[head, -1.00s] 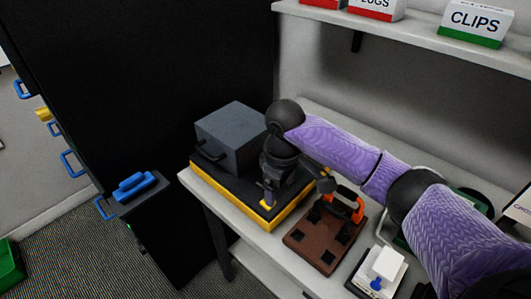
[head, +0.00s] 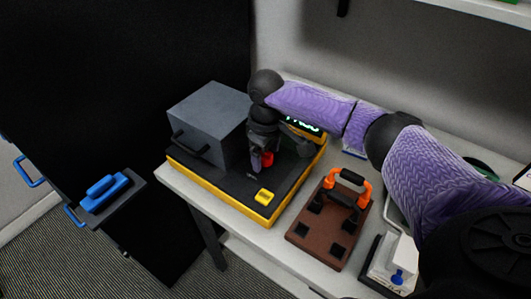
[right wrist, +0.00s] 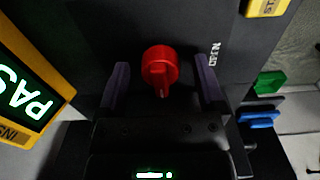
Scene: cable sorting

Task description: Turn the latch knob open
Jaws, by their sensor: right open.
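The red latch knob (right wrist: 160,68) stands on the black top of a yellow-edged box. It also shows in the head view (head: 267,158), beside my right gripper. In the right wrist view my right gripper (right wrist: 162,82) is open, with one purple finger on each side of the knob and a gap on both sides. The knob's raised grip bar points toward the gripper's palm. In the head view the right gripper (head: 258,165) points down over the box (head: 220,192). My left gripper is not in view.
A grey block with a handle (head: 208,118) sits on the box's left part. A yellow button (head: 265,196) is at the front edge. A lit green display (head: 304,125) stands behind. A brown board with orange-ended handle (head: 320,248) lies to the right on the table.

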